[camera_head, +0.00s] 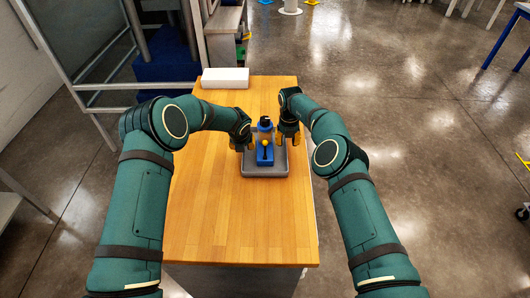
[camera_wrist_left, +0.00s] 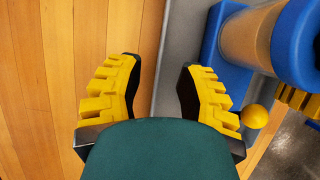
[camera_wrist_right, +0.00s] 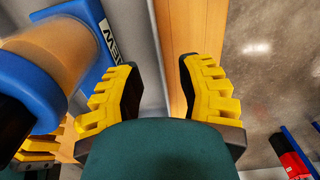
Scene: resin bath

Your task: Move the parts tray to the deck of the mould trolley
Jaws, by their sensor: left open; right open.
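The grey parts tray (camera_head: 282,171) sits on the wooden tabletop, with a blue device (camera_head: 265,158) with a tan cylinder and a yellow knob standing in it. My left gripper (camera_head: 243,146) is open at the tray's left side; in the left wrist view the tray's edge (camera_wrist_left: 182,50) runs between its yellow fingers (camera_wrist_left: 158,95). My right gripper (camera_head: 289,138) is open at the tray's right side; in the right wrist view the tray's edge (camera_wrist_right: 148,60) lies between its fingers (camera_wrist_right: 160,95). Contact with the rim cannot be told. I cannot identify the mould trolley.
The wooden table (camera_head: 240,225) is clear in front of the tray. A white block (camera_head: 225,78) lies at its far left corner. A metal frame (camera_head: 95,88) and a blue object (camera_head: 165,62) stand behind left. Open concrete floor (camera_head: 400,110) lies to the right.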

